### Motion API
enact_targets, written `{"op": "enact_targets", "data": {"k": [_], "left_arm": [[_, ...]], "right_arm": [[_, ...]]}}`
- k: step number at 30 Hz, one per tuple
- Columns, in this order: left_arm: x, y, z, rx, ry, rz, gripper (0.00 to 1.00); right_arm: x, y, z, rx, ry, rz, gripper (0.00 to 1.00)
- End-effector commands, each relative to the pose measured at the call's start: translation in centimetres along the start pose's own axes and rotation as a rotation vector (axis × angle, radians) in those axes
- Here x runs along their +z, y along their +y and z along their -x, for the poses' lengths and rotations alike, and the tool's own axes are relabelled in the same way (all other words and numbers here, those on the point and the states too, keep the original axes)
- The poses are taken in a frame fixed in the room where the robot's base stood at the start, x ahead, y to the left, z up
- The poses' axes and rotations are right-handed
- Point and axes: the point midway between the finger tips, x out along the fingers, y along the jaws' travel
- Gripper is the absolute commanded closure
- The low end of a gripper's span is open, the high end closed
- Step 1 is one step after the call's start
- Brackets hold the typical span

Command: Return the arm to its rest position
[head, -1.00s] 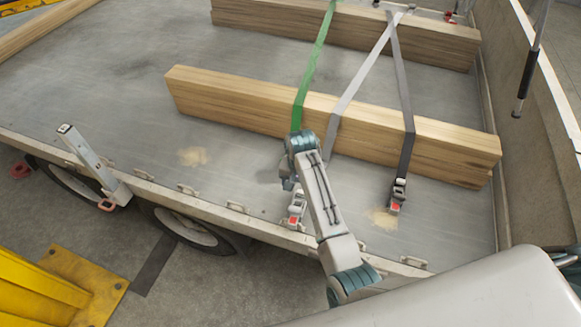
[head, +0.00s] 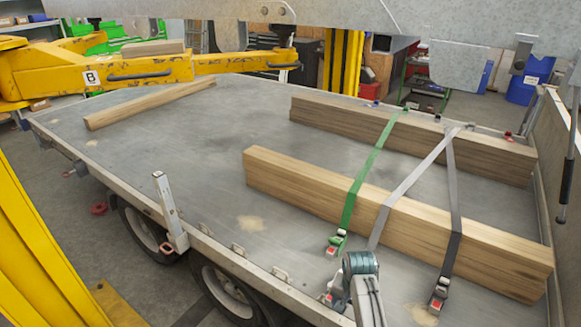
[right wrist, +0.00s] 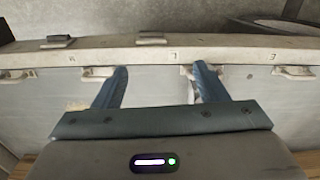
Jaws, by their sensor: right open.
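My right arm comes up from the bottom of the head view, with its teal wrist joint (head: 360,262) in front of the trailer's near edge. Its fingers are hidden or hard to make out there. In the right wrist view my right gripper (right wrist: 160,70) shows two blue fingers spread wide, with nothing between them. They point toward the trailer's side rail (right wrist: 105,50), which has several lashing loops. I cannot tell the height of the fingertips above the deck. My left gripper is not in view.
Green (head: 364,180), white (head: 405,185) and dark grey (head: 453,200) straps cross two long timber stacks on the trailer deck (head: 190,165). The green strap's ratchet (head: 336,242) is close to my wrist. A post (head: 168,205) stands on the near edge. Yellow machinery (head: 140,72) is at left.

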Motion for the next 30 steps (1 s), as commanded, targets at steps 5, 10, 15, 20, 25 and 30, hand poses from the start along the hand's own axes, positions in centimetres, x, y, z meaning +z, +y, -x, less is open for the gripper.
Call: {"op": "enact_targets", "data": {"k": [5, 10, 15, 20, 25, 30], "left_arm": [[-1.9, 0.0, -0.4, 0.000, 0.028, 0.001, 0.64], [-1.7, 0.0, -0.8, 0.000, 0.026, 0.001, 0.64], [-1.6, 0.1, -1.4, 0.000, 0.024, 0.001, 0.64], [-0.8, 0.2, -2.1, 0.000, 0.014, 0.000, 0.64], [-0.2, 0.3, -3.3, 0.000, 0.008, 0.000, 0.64], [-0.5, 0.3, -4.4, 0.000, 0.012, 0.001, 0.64]], "right_arm": [[0.7, 1.0, -3.8, 0.005, 0.000, 0.030, 0.34], [1.6, 2.1, -7.8, 0.007, 0.006, 0.065, 0.34], [3.1, 3.9, -13.1, 0.009, 0.013, 0.112, 0.34], [5.8, 6.8, -20.0, 0.011, 0.021, 0.173, 0.34], [11.3, 12.5, -29.7, 0.015, 0.033, 0.265, 0.34], [18.5, 19.7, -38.0, 0.020, 0.051, 0.359, 0.34]]}}
